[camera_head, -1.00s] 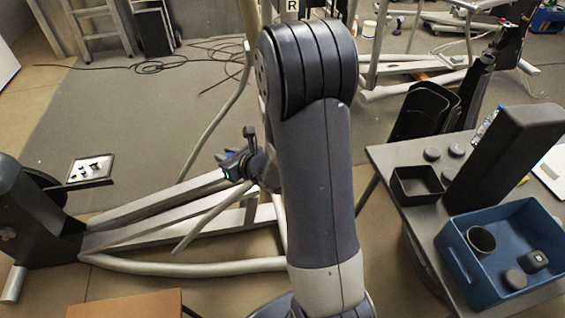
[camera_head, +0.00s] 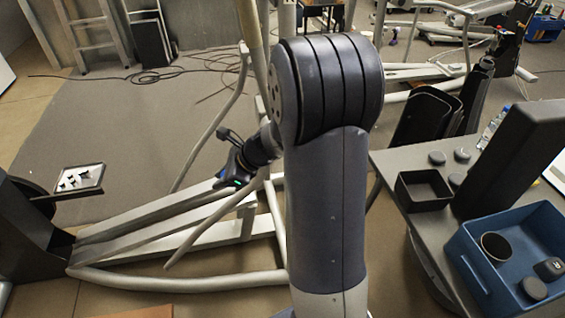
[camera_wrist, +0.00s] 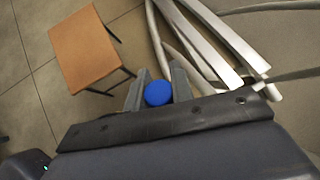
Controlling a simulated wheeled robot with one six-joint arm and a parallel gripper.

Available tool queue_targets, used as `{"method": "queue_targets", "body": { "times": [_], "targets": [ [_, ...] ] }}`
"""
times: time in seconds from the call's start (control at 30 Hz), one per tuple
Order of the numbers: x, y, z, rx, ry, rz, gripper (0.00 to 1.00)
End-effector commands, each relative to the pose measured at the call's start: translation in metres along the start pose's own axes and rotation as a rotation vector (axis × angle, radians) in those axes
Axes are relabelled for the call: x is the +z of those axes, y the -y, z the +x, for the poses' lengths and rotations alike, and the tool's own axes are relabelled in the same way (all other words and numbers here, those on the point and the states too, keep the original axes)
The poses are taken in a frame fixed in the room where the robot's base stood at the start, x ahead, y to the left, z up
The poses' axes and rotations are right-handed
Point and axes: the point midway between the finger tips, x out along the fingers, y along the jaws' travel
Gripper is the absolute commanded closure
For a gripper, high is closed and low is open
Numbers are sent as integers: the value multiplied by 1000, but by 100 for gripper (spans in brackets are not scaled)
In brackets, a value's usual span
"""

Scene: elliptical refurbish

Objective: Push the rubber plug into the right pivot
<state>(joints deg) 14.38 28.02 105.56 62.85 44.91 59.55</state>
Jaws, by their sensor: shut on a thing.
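My gripper (camera_wrist: 157,88) is shut on a round blue piece (camera_wrist: 158,93), which looks to be the rubber plug. The blue piece sits between the two grey fingers in the wrist view. In the head view my gripper (camera_head: 232,182) is left of my arm, in front of the pale tubes of the elliptical machine (camera_head: 150,236). The held piece is too small to make out clearly there. I cannot tell which part is the right pivot; my arm hides some of the machine.
A grey table (camera_head: 405,160) at the right bears a small black bin (camera_head: 424,204) and a blue crate (camera_head: 476,287). A wooden-topped stool (camera_wrist: 85,50) shows in the wrist view. A small tray (camera_head: 92,190) stands at the left. The back floor has cables.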

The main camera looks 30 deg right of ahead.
Motion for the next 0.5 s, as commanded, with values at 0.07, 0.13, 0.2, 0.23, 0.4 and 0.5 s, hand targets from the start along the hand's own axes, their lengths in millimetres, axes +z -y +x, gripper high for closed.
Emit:
{"method": "queue_targets", "body": {
  "times": [0.07,0.13,0.2,0.23,0.4,0.5],
  "targets": [
    [2,-1,-5,54,-50,-89,100],
    [2,-4,-10,109,-104,-186,100],
    [1,-7,-15,166,-163,-300,100],
    [0,-7,-18,189,-190,-356,100],
    [-12,-12,-42,316,-358,-796,100],
    [-27,-12,-60,344,-428,-1074,100]
  ]
}}
